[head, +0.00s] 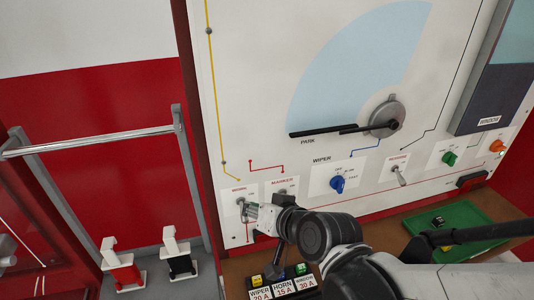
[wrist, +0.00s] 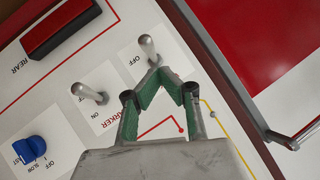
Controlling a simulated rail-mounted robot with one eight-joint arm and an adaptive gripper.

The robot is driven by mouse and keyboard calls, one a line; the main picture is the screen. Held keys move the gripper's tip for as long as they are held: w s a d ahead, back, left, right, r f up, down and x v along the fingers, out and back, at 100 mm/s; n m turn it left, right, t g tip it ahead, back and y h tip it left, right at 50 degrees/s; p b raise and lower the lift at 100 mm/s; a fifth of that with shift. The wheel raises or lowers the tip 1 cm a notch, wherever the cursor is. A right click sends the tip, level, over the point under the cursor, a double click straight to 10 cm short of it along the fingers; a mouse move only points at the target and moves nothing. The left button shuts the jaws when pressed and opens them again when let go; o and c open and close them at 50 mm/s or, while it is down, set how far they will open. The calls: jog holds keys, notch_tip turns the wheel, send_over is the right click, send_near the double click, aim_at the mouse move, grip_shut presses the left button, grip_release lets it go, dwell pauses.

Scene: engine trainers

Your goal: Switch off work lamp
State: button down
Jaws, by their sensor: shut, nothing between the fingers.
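The work switch (head: 241,203) is a metal toggle on a white plate at the lower left of the panel. In the wrist view its lever (wrist: 147,46) stands just beyond my fingertips, beside an OFF label; the rest of its plate is hidden by my gripper. My gripper (head: 248,212) is at this switch, its green-padded fingers (wrist: 156,72) shut with nothing between them. The tips look very close to the lever's base; I cannot tell whether they touch. I cannot tell the lever's position for sure. No work lamp can be made out.
The marker toggle (wrist: 89,93) is close beside the work switch. The blue wiper knob (head: 338,184), washer toggle (head: 400,177) and green knob (head: 449,158) lie farther right. Below are a fuse block (head: 284,284) and a green tray (head: 462,226). A metal rail (head: 90,143) stands at left.

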jog(key=d+f+p+v, duration=0.1)
jog(key=p+v, duration=0.4)
jog(key=v, duration=0.8)
jog(key=shift+p, duration=0.3)
jog(key=shift+f, duration=0.1)
dwell(0.5)
jog(key=d+r+m+g+h, duration=0.2)
jog(key=d+h, duration=0.6)
jog(key=d, duration=1.1)
notch_tip(320, 180, up, 2)
jog(key=shift+d+b, duration=0.25)
jog(key=shift+b, duration=0.2)
